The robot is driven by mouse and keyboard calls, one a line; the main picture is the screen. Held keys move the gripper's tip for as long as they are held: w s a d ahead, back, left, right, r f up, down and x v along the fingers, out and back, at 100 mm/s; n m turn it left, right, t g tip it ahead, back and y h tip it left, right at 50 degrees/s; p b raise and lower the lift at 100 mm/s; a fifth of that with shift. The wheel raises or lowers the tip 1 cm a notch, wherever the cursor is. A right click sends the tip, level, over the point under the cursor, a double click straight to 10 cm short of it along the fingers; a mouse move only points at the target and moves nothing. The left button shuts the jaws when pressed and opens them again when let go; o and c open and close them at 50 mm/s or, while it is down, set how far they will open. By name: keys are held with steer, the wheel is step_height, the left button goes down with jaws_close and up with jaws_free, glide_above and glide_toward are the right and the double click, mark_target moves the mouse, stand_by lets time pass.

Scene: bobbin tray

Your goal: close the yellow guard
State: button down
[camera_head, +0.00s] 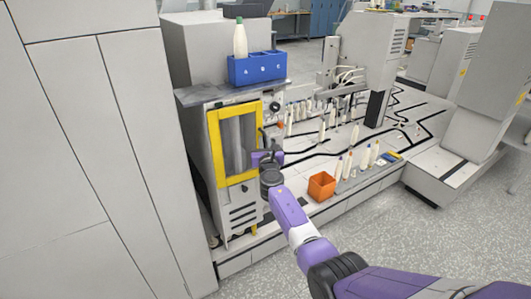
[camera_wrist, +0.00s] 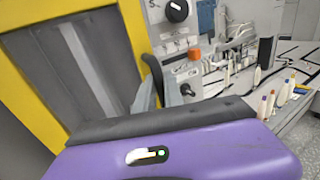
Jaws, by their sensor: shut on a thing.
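The yellow guard (camera_head: 213,150) is a yellow frame around a grey window on the front of the grey machine cabinet. In the wrist view the guard (camera_wrist: 133,30) fills the upper left, with a black handle (camera_wrist: 153,75) at its right edge. My gripper (camera_head: 266,157) is at the guard's right edge, shut on that handle. In the wrist view my gripper (camera_wrist: 158,92) has its fingers on either side of the handle. The guard lies near the cabinet's front; I cannot tell whether a small gap is left. Its lower part is hidden by my gripper in the wrist view.
A blue crate (camera_head: 257,70) with a white bobbin stands on the cabinet. Right of the guard are a black knob (camera_wrist: 177,10) and an orange button (camera_wrist: 194,53). An orange bin (camera_head: 321,186) and several bobbins stand on the low platform. Tall grey panels stand left.

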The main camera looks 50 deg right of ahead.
steer(key=shift+w+d, duration=0.3)
steer(key=shift+d, duration=0.15)
steer(key=shift+w+d+b, duration=0.1)
steer(key=shift+w+b, duration=0.05)
steer(key=shift+b, duration=0.2)
steer(key=shift+r, duration=0.1)
steer(key=c, duration=1.5)
jaws_free()
steer(key=shift+w+d, duration=0.1)
steer(key=shift+o, duration=0.2)
steer(key=shift+w+a, duration=0.2)
steer(key=shift+a, duration=0.15)
steer(key=shift+a, duration=0.1)
steer(key=shift+s+d+p+v, duration=0.15)
steer(key=shift+p+v, duration=0.8)
steer(key=shift+v, duration=0.95)
steer(key=shift+s+d+p+v, duration=0.15)
steer(key=shift+p+v, duration=0.75)
steer(key=shift+v, duration=1)
